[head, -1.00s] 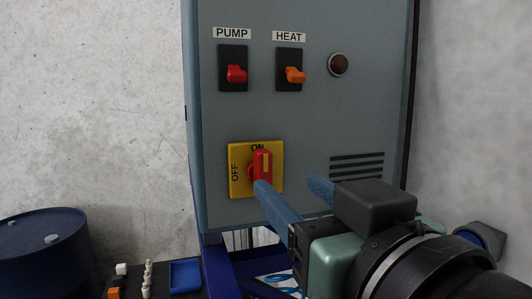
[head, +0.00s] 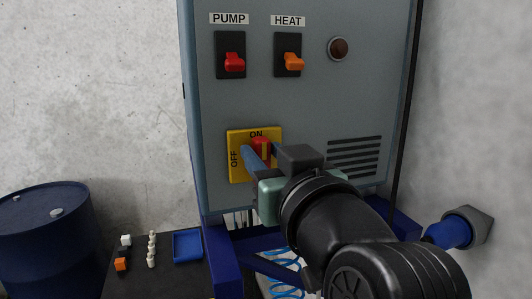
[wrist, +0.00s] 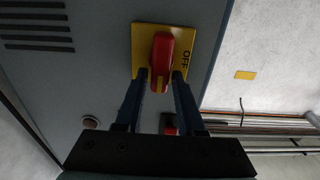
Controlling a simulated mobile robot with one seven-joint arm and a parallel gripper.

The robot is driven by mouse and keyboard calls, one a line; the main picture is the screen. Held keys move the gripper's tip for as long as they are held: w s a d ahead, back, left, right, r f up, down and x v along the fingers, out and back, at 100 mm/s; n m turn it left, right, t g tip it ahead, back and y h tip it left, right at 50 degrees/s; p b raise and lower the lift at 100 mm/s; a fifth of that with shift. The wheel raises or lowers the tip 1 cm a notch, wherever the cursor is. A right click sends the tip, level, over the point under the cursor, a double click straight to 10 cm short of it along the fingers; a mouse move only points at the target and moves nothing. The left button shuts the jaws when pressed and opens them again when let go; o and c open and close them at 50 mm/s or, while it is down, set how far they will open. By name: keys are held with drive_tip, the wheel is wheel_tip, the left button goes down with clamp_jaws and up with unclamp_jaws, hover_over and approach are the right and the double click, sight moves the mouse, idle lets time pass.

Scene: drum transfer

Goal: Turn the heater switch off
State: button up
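The heater switch, under the HEAT label, is an orange knob (head: 293,61) on a black plate, upper middle of the grey cabinet in the head view. My gripper (head: 262,155) is well below it, at the red rotary handle (wrist: 162,52) on a yellow ON/OFF plate (head: 238,170). The handle stands upright, toward ON. In the wrist view my gripper's fingers (wrist: 159,82) lie close on both sides of the handle, which fills the gap. Exact contact is hard to see. Part of a switch shows between the fingers lower in the wrist view.
A red PUMP switch (head: 233,63) is left of the heater switch, a dark round lamp (head: 338,48) right of it. Vent slots (head: 353,155) are right of my gripper. A blue drum (head: 45,235) and a dark table with a blue tray (head: 188,246) stand lower left.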

clamp_jaws()
drive_tip(key=shift+n, duration=0.3)
drive_tip(key=shift+s+a+f+n+b, duration=0.1)
drive_tip(key=shift+a+f+n+b, duration=0.2)
drive_tip(key=shift+n+b, duration=2.2)
drive_tip(key=shift+s+a+f+n+b, duration=0.1)
drive_tip(key=shift+a+f+n+b, duration=0.2)
drive_tip(key=shift+n+b, duration=2.15)
drive_tip(key=shift+s+a+f+n+b, duration=0.1)
drive_tip(key=shift+a+f+n+b, duration=0.2)
drive_tip(key=shift+n+b, duration=2.2)
drive_tip(key=n+p, duration=0.2)
drive_tip(key=shift+n, duration=0.35)
drive_tip(key=shift+o, duration=2)
unclamp_jaws()
